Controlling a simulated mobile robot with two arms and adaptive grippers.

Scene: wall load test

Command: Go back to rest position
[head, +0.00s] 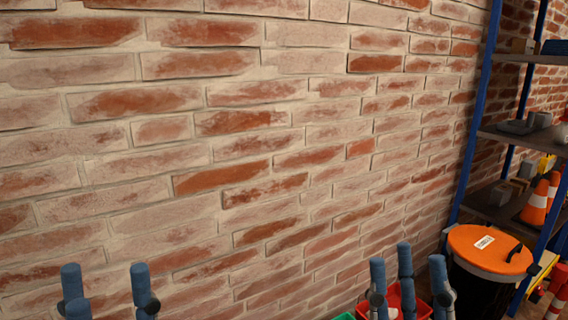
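My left gripper (106,280) shows at the bottom left edge, with its blue fingers pointing up and spread apart. My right gripper (408,272) shows at the bottom, right of centre, also with its blue fingers pointing up and apart. Both are open, and I see nothing between the fingers. Their palms and my arms are below the picture edge. A brick wall (230,150) fills most of the view behind them.
A blue-framed shelf (475,110) stands at the right, holding grey items and an orange-white cone (537,203). A black bin with an orange lid (489,249) stands before it. A red crate (394,299) is partly hidden behind my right gripper, with a green edge (344,316) beside it.

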